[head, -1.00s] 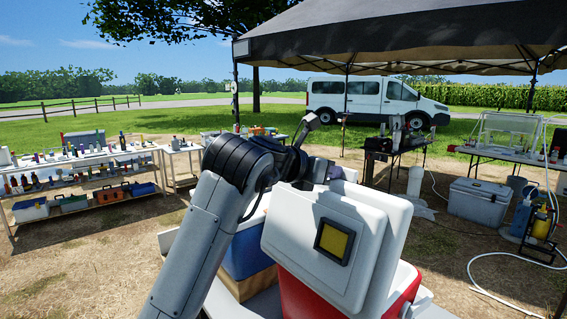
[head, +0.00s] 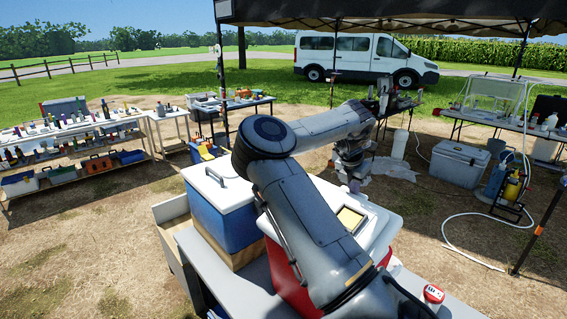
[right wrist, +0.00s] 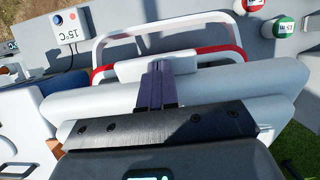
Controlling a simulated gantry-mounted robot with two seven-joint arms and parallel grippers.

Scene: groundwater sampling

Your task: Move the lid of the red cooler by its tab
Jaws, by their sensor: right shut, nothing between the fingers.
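The red cooler (head: 283,272) stands on the grey bench, partly hidden behind my right arm. Its white lid (head: 381,219) lies low and close to level, with a yellow square panel on top; I cannot tell whether it is fully seated. My right gripper (head: 355,187) is beyond the panel, near the lid's far side. In the right wrist view, the gripper's dark fingers (right wrist: 158,70) are shut and empty, at the pale tab (right wrist: 128,70) on the lid's edge; contact is unclear. A red band (right wrist: 215,51) and white handle (right wrist: 165,22) show past the tab. My left gripper is out of view.
A blue cooler (head: 222,225) with a white lid stands close on the left. A red-capped jar (head: 433,294) is at front right. The right wrist view shows a 15°C display box (right wrist: 70,24) and a green-capped container (right wrist: 284,26) beyond the lid.

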